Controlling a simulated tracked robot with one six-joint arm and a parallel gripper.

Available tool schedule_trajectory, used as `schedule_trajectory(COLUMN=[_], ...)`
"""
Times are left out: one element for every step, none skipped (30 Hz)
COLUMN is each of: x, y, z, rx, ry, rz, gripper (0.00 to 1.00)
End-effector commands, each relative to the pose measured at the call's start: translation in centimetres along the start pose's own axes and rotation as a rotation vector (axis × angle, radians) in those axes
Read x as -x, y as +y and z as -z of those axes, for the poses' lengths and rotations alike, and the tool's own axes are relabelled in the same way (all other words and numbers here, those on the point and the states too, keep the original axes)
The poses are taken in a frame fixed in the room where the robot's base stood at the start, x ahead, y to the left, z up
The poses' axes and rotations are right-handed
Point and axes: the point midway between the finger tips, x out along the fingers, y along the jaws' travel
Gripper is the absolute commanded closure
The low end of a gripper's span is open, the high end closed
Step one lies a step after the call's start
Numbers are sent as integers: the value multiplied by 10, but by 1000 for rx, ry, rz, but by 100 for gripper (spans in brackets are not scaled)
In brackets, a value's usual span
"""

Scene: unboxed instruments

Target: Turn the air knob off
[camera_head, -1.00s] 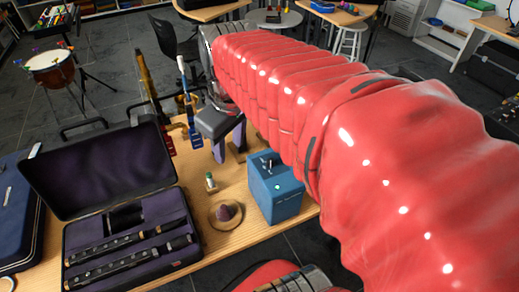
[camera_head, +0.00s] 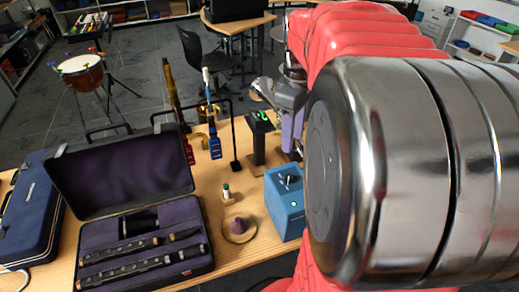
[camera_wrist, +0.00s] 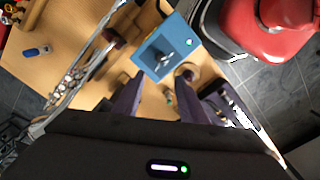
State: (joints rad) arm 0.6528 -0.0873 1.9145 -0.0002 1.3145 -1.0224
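A blue box (camera_head: 287,215) stands near the table's front edge. A dark-based knob with a silvery lever (camera_head: 289,181) is on its top, and a small green light shows on its front. In the wrist view the blue box (camera_wrist: 183,32) lies ahead of my fingers with the metal lever knob (camera_wrist: 163,56) facing me. My gripper (camera_wrist: 160,103) is open, its two purple fingers apart with nothing between them and short of the box. In the head view my gripper (camera_head: 291,128) is behind the box, partly hidden by my arm.
An open case (camera_head: 140,235) with dark woodwind pieces lies at left. A small bottle (camera_head: 226,194) and a round dish (camera_head: 239,229) with a purple item stand left of the box. A black stand (camera_head: 258,138) and upright instruments stand behind.

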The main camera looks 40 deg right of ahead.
Motion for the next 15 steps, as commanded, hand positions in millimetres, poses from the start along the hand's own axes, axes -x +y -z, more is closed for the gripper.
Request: schedule_trajectory(x=[-2,-3,-5,-8,-10,-14,-18,-22,-27,-32,-36,-43,-48,-52,-58], y=[0,0,0,0,0,0,0,0,-1,-1,-1,0,-1,-1,-1], z=[0,0,0,0,0,0,0,0,-1,-1,-1,-1,-1,-1,-1], rx=[0,0,-1,-1,-1,-1,-1,-1,-1,-2,-2,-2,-2,-2,-2], ry=[0,0,-1,-1,-1,-1,-1,-1,-1,-2,-2,-2,-2,-2,-2], rz=[1,1,1,2,2,2,2,3,3,3,4,3,4,3,3], gripper=[62,62,62,62,62,62,62,62,62,62,62,62,62,62,62])
